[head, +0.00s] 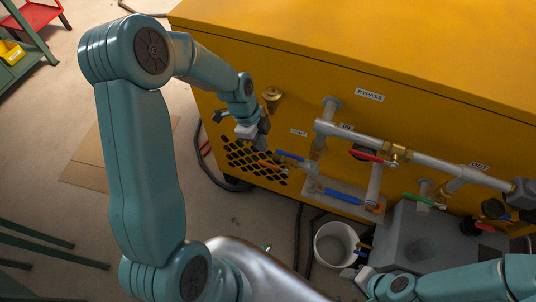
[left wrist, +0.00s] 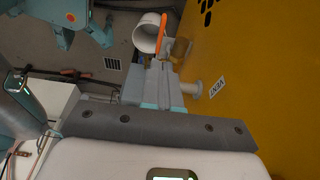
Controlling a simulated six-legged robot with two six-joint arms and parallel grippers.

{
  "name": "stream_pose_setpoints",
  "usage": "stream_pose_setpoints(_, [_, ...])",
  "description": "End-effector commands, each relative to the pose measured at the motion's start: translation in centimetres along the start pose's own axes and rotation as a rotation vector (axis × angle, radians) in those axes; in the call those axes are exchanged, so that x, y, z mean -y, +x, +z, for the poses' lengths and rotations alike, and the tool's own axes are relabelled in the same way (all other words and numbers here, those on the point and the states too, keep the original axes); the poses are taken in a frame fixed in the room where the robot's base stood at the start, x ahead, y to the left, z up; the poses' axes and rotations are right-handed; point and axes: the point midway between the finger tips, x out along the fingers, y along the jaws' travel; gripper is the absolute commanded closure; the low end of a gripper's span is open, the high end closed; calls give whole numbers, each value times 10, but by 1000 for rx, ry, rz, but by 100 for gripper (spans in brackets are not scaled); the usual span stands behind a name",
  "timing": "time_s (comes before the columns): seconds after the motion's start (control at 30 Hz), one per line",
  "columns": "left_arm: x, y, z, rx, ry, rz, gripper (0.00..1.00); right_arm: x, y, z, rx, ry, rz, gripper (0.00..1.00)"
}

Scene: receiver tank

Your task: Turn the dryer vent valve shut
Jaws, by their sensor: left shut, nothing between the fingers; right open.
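The VENT label (head: 298,132) is on the yellow cabinet's side; it also shows in the left wrist view (left wrist: 217,84). An orange lever (head: 270,164) is below and left of it, and an orange lever stands upright past my fingers in the left wrist view (left wrist: 163,28). A pale stub (left wrist: 194,88) comes from the panel by the label. My left gripper (head: 262,140) is shut and empty, left of the label and above the orange lever. I cannot tell whether it touches the valve, whose body is partly hidden. My right gripper (head: 358,262) is open, low by the bucket.
A blue lever (head: 290,155) lies close right of the left fingers. Pipes (head: 365,143) with a red lever (head: 372,157) and a green lever (head: 424,201) project from the panel. A white bucket (head: 335,244) and grey tank (head: 410,235) stand below. Black hoses (head: 298,235) cross the floor.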

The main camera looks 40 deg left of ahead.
Motion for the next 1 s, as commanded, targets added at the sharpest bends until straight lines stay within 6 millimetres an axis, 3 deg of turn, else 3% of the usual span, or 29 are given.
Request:
stream_pose_setpoints(0.2, [0, 46, 1, 0, 1, 4, 100, 1, -2, 0, 0, 0, 0, 57])
stream_pose_setpoints(0.4, [2, 69, 6, 0, 2, 2, 100, 1, -3, 0, 0, 0, 0, 57])
stream_pose_setpoints(1.0, [6, 78, 6, -6, 3, -1, 100, 0, 1, 0, 0, 0, 0, 57])
